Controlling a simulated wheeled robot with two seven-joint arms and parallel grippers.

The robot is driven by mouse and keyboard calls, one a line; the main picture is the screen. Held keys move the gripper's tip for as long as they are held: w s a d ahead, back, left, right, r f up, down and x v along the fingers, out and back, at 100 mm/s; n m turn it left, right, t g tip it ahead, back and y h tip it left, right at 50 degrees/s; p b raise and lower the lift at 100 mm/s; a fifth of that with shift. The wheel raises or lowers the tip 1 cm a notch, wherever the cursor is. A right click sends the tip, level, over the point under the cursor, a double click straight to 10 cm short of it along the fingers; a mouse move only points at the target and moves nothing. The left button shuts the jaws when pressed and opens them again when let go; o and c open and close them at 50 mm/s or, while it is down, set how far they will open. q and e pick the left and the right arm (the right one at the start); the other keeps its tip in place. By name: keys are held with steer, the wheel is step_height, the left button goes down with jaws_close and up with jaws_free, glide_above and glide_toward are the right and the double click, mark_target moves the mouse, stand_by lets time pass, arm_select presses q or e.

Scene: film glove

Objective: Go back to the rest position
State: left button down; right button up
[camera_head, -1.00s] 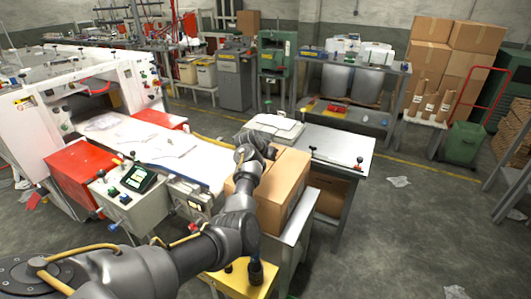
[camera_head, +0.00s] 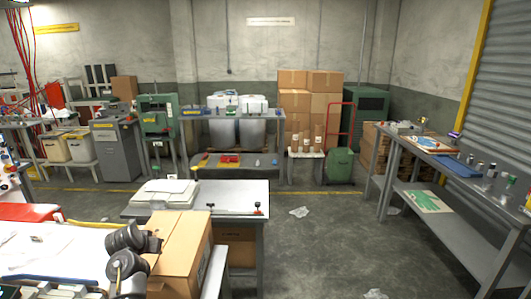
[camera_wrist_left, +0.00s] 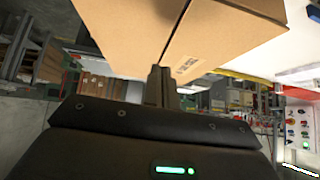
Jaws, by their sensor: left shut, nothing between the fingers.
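My left gripper (camera_wrist_left: 160,82) shows in the left wrist view with its fingers together and nothing between them. An open-topped or flapped brown cardboard box (camera_wrist_left: 150,30) fills the upper part of that view, close to the fingertips; I cannot tell whether they touch. In the head view the end of my left arm is at the lower left, beside the left side of the same cardboard box (camera_head: 182,250). My right gripper is in neither view.
A grey table (camera_head: 236,197) with a white stack (camera_head: 165,192) stands behind the box. A long workbench (camera_head: 455,175) runs along the right. Crumpled litter (camera_head: 299,212) lies on the floor. The middle floor is otherwise clear.

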arm_select(q)
steer(key=s+d+f+g, duration=0.1)
steer(key=s+d+f, duration=0.1)
steer(key=s+f, duration=0.35)
steer(key=s+d+f+m+g, duration=0.1)
steer(key=s+d+f, duration=0.1)
steer(key=s, duration=0.7)
steer(key=s+d+f, duration=0.2)
steer(key=s+f, duration=0.2)
steer(key=s, duration=0.4)
steer(key=s+d+m+g, duration=0.1)
steer(key=s+d, duration=0.2)
steer(key=s, duration=0.5)
steer(key=s+d+g+h, duration=0.1)
steer(key=s+d, duration=0.3)
steer(key=s, duration=0.4)
steer(key=s+d+m+g, duration=0.1)
steer(key=s+d, duration=0.2)
steer(key=s, duration=0.4)
step_height(320, 180, down, 27)
steer(key=s+g, duration=0.1)
steer(key=s, duration=0.1)
steer(key=s+a+f+g, duration=0.1)
steer(key=s+a+f, duration=0.1)
steer(key=s+f, duration=1.3)
steer(key=shift+s+a, duration=0.4)
steer(key=shift+s, duration=0.1)
